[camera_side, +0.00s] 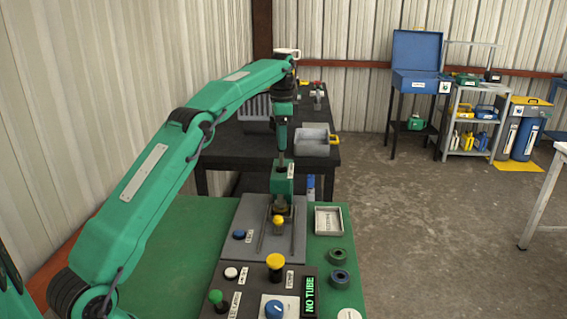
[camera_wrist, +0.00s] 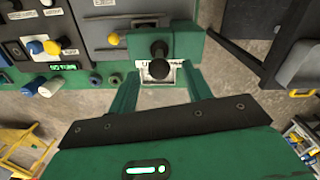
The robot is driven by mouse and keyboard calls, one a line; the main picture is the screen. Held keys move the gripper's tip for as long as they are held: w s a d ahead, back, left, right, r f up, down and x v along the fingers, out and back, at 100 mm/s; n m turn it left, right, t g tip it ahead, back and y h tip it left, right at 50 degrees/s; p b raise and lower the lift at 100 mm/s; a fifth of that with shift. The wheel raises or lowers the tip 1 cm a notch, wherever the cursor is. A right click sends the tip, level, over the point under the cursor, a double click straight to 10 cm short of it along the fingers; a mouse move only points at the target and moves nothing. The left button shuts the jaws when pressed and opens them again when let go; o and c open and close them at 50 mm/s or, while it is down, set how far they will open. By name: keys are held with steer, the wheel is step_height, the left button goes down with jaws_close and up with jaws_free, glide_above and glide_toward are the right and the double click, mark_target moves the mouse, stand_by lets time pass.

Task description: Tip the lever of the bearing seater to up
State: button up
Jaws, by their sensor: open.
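The bearing seater shows a green housing (camera_wrist: 180,42) in the wrist view; its green head (camera_side: 283,180) stands over a grey plate (camera_side: 291,240) in the side view. A lever with a black ball knob (camera_wrist: 158,69) points toward the wrist camera, in front of a white label starting with "U". My gripper (camera_wrist: 163,88) is open, its two green fingers to either side of the knob with gaps showing. I cannot tell whether the knob is at finger depth. The lever cannot be made out in the side view.
A panel (camera_side: 255,295) with knobs and a "NO TUBE" display lies in front of the plate. A dark table (camera_side: 222,148) with a grey bin (camera_side: 305,141) stands behind. Open floor lies to the right.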

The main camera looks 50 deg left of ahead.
mark_target(281, 152)
steer(key=shift+s+f, duration=0.1)
steer(key=shift+f, duration=2.7)
jaws_close()
